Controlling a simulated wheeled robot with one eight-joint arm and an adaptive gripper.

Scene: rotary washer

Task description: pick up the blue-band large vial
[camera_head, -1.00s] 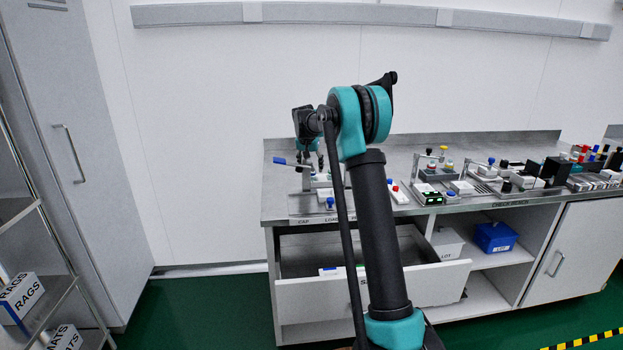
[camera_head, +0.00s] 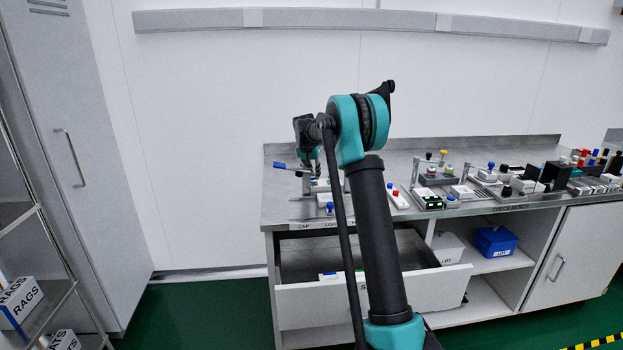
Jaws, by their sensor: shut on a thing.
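My gripper (camera_head: 315,172) is at the left end of the grey bench, low over a small fixture there. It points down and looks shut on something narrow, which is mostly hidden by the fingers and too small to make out. I cannot make out a blue band on it in this view. A small blue-topped piece (camera_head: 330,207) stands on the bench just below and right of my gripper. A blue-handled lever (camera_head: 280,165) sticks out to the left beside it.
A white block with a red piece (camera_head: 396,195) lies right of my arm. Racks with coloured caps (camera_head: 438,174) and dark devices fill the bench's right side. An open drawer (camera_head: 420,283) juts out below my gripper. A blue bin (camera_head: 495,241) sits on the shelf.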

